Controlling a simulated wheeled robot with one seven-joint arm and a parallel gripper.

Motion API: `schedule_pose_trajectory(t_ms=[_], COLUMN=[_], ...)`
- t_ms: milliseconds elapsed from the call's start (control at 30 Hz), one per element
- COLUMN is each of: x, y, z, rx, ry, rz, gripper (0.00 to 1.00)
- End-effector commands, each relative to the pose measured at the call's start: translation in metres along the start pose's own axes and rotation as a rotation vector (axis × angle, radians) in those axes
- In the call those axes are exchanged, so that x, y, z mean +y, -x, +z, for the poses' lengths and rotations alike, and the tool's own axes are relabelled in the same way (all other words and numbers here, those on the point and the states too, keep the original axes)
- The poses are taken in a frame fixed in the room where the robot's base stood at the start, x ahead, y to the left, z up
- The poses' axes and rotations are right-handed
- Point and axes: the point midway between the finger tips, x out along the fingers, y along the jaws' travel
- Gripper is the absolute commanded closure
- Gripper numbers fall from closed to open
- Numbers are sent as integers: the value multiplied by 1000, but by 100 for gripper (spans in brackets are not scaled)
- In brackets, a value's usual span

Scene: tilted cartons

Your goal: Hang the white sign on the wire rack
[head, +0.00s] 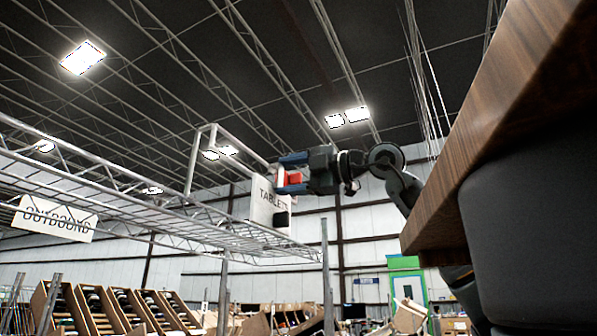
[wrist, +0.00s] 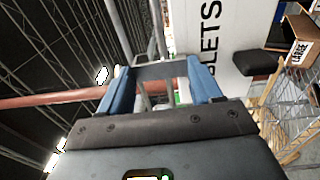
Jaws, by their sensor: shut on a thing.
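The white sign (head: 265,208), lettered "TABLET…", is at my gripper (head: 283,172), at the right end of the wire rack (head: 200,228). My gripper's blue fingers are shut on it near its top, with a red part between them. The sign is slightly tilted and has a black block (head: 282,219) on its lower right. In the wrist view, my gripper (wrist: 155,75) has a grey bar between its fingertips, and the sign (wrist: 225,30) and its black block (wrist: 258,63) lie to the right. I cannot tell whether the sign touches the rack.
A white bar frame (head: 214,130) rises from the rack close left of my gripper. An "OUTBOUND" sign (head: 54,218) is at the rack's left. A wooden edge (head: 500,130) is at right. Tilted cartons (head: 110,308) stand below. Cartons also show in the wrist view (wrist: 303,45).

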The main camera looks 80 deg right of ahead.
Motion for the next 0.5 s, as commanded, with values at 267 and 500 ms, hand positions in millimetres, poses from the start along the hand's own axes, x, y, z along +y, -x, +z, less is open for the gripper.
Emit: schedule_pose_trajectory(t_ms=[267,500], x=[1,-1], y=[-21,-38], z=[1,2], rx=[1,2], ry=[-1,-1], rz=[0,-1], gripper=[100,100])
